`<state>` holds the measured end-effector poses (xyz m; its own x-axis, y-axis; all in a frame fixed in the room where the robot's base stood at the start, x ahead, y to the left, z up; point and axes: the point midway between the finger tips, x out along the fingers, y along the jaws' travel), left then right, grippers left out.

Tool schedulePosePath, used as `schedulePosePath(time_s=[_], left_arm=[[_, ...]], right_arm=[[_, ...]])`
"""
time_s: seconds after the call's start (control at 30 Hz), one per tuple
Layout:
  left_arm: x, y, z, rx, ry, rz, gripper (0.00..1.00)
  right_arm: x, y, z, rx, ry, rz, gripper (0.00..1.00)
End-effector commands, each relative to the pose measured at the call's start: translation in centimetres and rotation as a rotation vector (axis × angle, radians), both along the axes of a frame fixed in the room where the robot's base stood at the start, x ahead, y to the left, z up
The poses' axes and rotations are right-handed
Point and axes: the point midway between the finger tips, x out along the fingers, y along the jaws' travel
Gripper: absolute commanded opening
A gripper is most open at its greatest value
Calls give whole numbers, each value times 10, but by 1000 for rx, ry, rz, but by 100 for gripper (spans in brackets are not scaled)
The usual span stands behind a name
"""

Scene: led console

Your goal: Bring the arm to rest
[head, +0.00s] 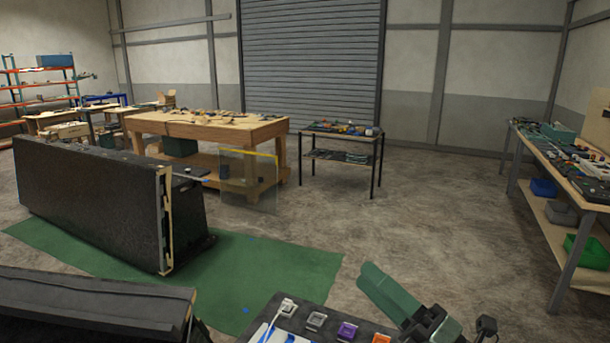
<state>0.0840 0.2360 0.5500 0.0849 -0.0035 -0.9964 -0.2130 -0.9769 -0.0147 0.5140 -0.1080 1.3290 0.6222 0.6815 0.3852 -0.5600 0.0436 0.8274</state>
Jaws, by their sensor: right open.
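My right gripper (432,322) is at the bottom edge, right of centre, with dark green and grey parts around it. It is open, and I see nothing held in it. It is low in the view, to the right of a dark tray (303,309) with small grey, purple and orange pieces on it. The bottom edge cuts off part of my arm. My left gripper is out of view.
A large black console panel (90,205) stands on a green mat (285,262) at left. Another black panel (85,303) lies at bottom left. A wooden workbench (210,128) and a small table (340,134) stand behind. Concrete floor is clear at centre right, before a long bench (560,187).

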Motion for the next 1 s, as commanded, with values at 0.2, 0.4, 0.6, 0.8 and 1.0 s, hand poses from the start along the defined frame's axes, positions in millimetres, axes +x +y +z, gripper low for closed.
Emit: schedulePosePath(time_s=[0.2, 0.4, 0.6, 0.8, 1.0], left_arm=[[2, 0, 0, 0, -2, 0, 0], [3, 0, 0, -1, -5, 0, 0], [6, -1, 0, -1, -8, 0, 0], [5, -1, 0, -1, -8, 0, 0], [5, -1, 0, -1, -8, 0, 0]], right_arm=[[21, -81, -54, 579, 457, -319, 48], [-14, -133, -178, 995, 955, -645, 48], [-98, -134, -283, 1230, 1398, -932, 48], [-175, -117, -332, 1321, 1698, -1125, 48], [-244, -96, -355, 1348, 1943, -1282, 48]])
